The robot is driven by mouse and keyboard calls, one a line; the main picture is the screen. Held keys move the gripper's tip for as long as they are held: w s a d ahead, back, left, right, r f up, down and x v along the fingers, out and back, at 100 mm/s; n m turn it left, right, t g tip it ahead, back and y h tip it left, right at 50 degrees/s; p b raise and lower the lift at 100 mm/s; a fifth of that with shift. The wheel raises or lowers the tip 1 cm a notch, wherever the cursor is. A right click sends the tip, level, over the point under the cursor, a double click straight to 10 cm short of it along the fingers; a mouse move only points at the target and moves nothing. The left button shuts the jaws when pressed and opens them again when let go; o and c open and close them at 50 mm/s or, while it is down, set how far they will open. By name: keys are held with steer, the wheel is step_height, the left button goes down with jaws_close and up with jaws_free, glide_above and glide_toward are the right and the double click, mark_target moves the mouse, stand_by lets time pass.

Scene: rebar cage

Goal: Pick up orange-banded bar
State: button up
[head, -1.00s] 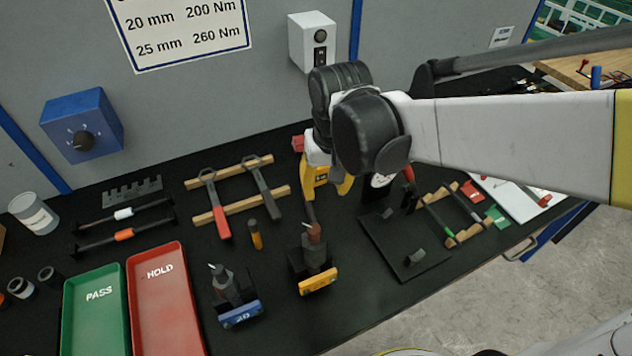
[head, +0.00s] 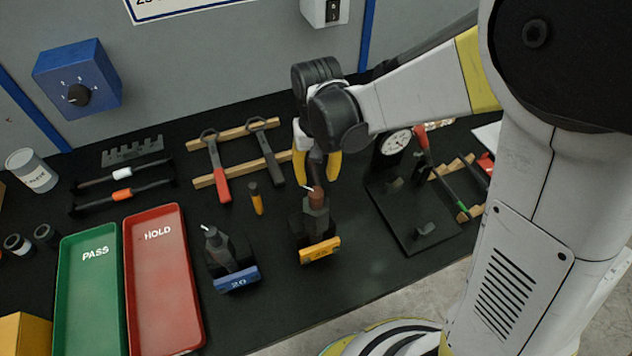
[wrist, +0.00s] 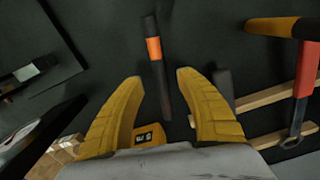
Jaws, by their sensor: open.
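My gripper (head: 318,178) has yellow fingers, spread open, above the bench behind the yellow-labelled holder (head: 320,251). In the wrist view the open fingertips (wrist: 160,80) have a dark bar with a bright orange band (wrist: 153,50) in front of and between them; neither finger is clearly closed on it. In the head view a dark rod with a reddish-brown part (head: 315,196) shows below the fingers, partly hidden. An orange-banded bar (head: 122,195) also lies on a rack at the far left, beside a white-banded bar (head: 121,174). I cannot tell whether the wrist-view bar shows elsewhere.
Green PASS (head: 92,290) and red HOLD (head: 160,280) trays stand at front left. A blue-labelled holder (head: 237,280) is left of the yellow-labelled one. Wrenches lie on wooden strips (head: 207,180) behind. A dial gauge (head: 397,143) and its plate stand at right.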

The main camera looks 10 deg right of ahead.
step_height(320, 180, down, 3)
steer(key=shift+w+r+b, duration=0.1)
steer(key=shift+b, duration=0.35)
jaws_close()
steer(key=shift+r, duration=0.1)
